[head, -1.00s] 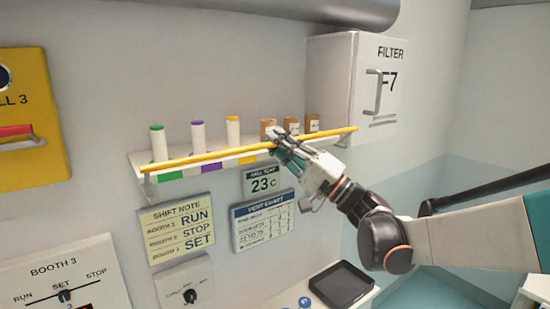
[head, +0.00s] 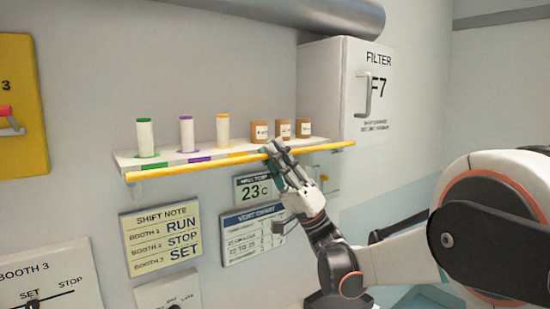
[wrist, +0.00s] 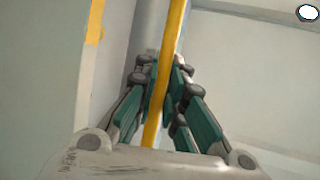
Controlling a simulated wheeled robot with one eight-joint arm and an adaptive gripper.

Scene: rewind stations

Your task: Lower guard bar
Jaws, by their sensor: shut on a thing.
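The yellow guard bar (head: 215,162) runs along the front edge of the wall shelf (head: 128,155), low against its front lip in the head view. My gripper (head: 275,150) is shut on the bar, right of its middle. In the wrist view, the bar (wrist: 172,60) passes between the green-sided fingers of my gripper (wrist: 163,85). The fingers hide a short stretch of the bar.
On the shelf stand white rolls with green (head: 145,138), purple (head: 187,133) and orange (head: 223,130) tops, and brown labelled jars (head: 260,131). A filter box (head: 335,70) is at the right. Signs, including a shift note (head: 160,238), hang below.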

